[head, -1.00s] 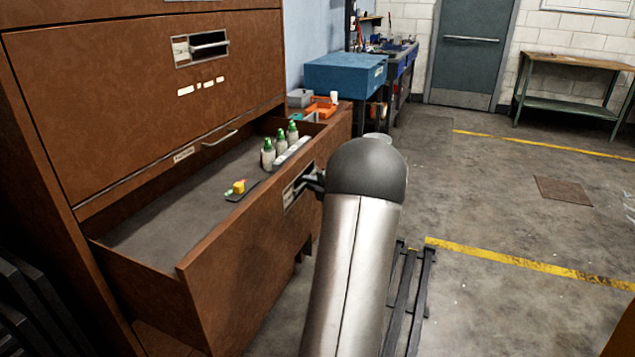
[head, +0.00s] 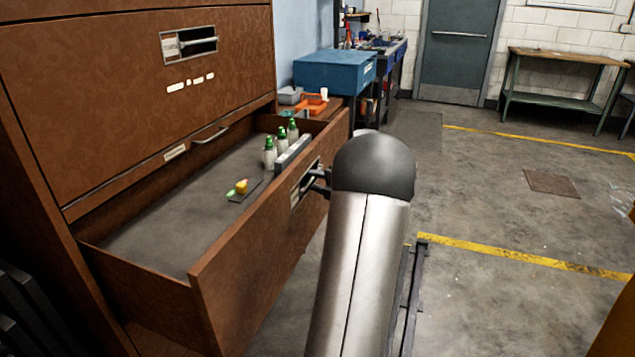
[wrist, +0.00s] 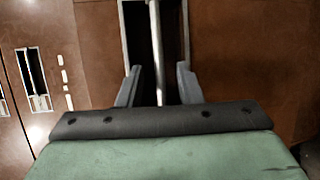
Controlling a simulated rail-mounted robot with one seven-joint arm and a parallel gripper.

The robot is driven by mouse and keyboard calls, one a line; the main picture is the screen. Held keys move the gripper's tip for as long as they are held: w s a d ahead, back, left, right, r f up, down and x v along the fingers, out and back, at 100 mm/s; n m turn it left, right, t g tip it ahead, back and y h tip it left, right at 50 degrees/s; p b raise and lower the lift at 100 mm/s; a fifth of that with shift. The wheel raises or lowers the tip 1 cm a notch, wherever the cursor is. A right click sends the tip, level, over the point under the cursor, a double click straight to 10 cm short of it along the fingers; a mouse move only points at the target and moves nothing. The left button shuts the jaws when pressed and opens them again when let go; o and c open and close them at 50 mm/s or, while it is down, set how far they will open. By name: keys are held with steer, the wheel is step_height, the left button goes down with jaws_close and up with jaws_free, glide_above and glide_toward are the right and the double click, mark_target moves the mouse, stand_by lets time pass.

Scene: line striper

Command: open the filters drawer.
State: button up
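The brown cabinet's lower drawer (head: 255,262) stands well out from the cabinet in the head view. Its label is not readable, so I cannot confirm it is the filters drawer. Its recessed handle (head: 304,186) is on the outer face, partly behind my arm. In the wrist view, the handle bar (wrist: 157,45) runs between the two fingers of my gripper (wrist: 160,85). The fingers are apart, with visible gaps beside the bar. Their tips reach the handle recess; contact is unclear. My arm hides most of the gripper in the head view.
Inside the drawer are green-capped bottles (head: 270,156), a grey strip (head: 293,152) and a small yellow-and-green item (head: 241,187). A closed drawer (head: 130,90) is above. A blue box (head: 333,72) stands behind. The floor (head: 480,205) at right is mostly clear.

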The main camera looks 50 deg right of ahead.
steer(key=v, duration=1.7)
steer(key=shift+s, duration=0.2)
steer(key=shift+w+r, duration=0.1)
